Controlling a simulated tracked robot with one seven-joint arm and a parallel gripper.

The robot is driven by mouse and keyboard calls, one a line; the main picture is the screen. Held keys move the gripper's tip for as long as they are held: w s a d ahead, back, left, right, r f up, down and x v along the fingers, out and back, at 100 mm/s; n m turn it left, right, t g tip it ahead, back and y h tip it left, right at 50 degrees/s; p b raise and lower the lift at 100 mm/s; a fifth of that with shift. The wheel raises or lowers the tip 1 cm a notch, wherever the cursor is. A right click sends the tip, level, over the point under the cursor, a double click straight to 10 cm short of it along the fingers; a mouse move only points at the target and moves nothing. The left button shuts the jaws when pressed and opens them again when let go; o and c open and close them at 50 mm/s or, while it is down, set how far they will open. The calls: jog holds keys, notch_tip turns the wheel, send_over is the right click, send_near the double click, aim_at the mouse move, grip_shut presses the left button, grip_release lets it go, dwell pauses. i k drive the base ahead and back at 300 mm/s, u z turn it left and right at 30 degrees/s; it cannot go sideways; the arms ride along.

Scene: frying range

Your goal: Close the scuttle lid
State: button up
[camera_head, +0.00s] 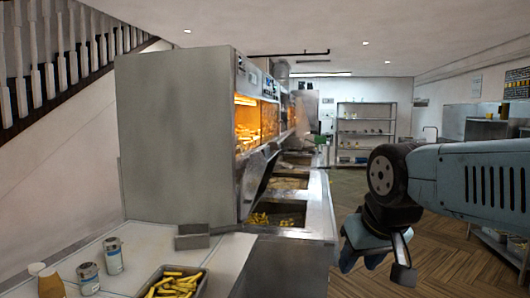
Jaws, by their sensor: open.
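A frying range runs away from me along the left. Its nearest well, which looks like the scuttle (318,226), holds yellow chips. A dark panel, which looks like the scuttle lid (258,184), stands raised and tilted at the left side of this well, so the well is open. My gripper (376,265) hangs at the right, over the floor side of the range. It is open with nothing seen between its fingers, and it is apart from the lid. My arm enters from the right edge.
A large grey end panel (175,140) of the range blocks the left. A white counter (130,245) at front left bears cans (113,256), cups (50,283) and a tray of chips (172,285). Shelves (366,130) stand far back.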

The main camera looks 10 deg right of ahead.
aim_at(257, 172)
jog(key=k, duration=0.95)
jog(key=z, duration=0.3)
jog(key=i, duration=0.7)
jog(key=z, duration=0.4)
jog(key=i, duration=1.75)
jog(key=u, duration=0.7)
